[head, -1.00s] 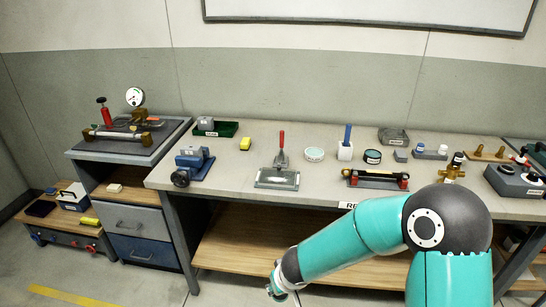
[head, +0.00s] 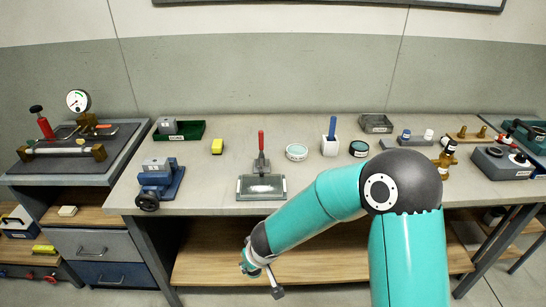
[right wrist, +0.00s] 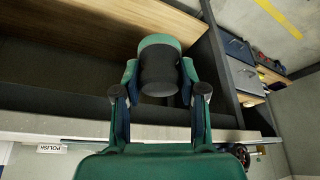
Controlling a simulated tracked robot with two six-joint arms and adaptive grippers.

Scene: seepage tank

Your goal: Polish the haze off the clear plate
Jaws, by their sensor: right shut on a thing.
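The clear plate (head: 261,187) lies in a grey frame at the front of the bench in the head view, with a pale hazy patch on it. A clamp with a red handle (head: 261,141) stands at its back edge. My right arm reaches in from the right, its wrist low in front of the bench, below the plate. My left gripper is not in view.
My arm covers the bench's right front.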

